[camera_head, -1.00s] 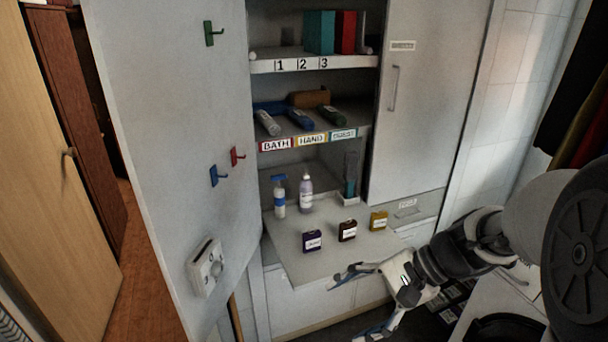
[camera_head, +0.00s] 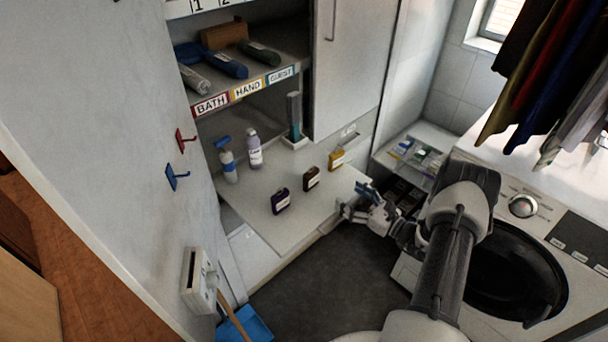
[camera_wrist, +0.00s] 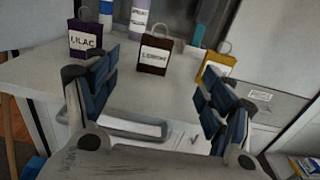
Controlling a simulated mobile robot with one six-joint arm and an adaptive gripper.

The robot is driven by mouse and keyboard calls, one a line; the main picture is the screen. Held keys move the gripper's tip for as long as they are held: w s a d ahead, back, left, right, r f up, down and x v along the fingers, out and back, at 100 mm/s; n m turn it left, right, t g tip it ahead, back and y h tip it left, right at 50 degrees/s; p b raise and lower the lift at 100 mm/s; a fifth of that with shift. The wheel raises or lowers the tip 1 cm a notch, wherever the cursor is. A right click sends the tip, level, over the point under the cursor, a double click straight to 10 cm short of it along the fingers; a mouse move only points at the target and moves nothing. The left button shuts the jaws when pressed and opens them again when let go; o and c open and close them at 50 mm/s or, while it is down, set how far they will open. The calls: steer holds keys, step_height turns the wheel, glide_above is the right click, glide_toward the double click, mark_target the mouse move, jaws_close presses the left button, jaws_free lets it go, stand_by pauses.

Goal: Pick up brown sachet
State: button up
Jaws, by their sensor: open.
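The brown sachet (camera_head: 312,178) stands upright on the pull-out shelf (camera_head: 240,200), between a purple sachet (camera_head: 280,200) and a yellow sachet (camera_head: 336,160). In the wrist view the brown sachet (camera_wrist: 154,56) has a white label and a loop handle on top, and shows between and beyond my fingers. My gripper (camera_head: 358,205) is open and empty at the shelf's front right edge, short of the brown sachet. In the wrist view my gripper's blue-padded fingers (camera_wrist: 150,90) are spread apart. The purple sachet (camera_wrist: 84,40) is behind the left finger and the yellow sachet (camera_wrist: 217,66) behind the right one.
A spray bottle (camera_head: 228,165) and a pump bottle (camera_head: 254,150) stand at the back left of the shelf. A dark upright item (camera_head: 294,118) stands behind the sachets. Rolled towels (camera_head: 225,65) lie above. A washing machine (camera_head: 520,205) is on the right.

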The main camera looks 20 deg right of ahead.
mark_target(314, 174)
steer(key=b+x, duration=0.1)
steer(key=x, duration=1)
steer(key=shift+w+a+b, duration=0.1)
steer(key=shift+a+b, duration=0.05)
steer(key=shift+b, duration=0.15)
steer(key=b+x, duration=0.1)
steer(key=x, duration=0.4)
steer(key=shift+w+a, duration=0.1)
steer(key=shift+a, duration=0.1)
steer(key=shift+c, duration=0.5)
steer(key=c, duration=1)
steer(key=shift+r, duration=0.1)
step_height(314, 174, up, 20)
steer(key=p, duration=0.4)
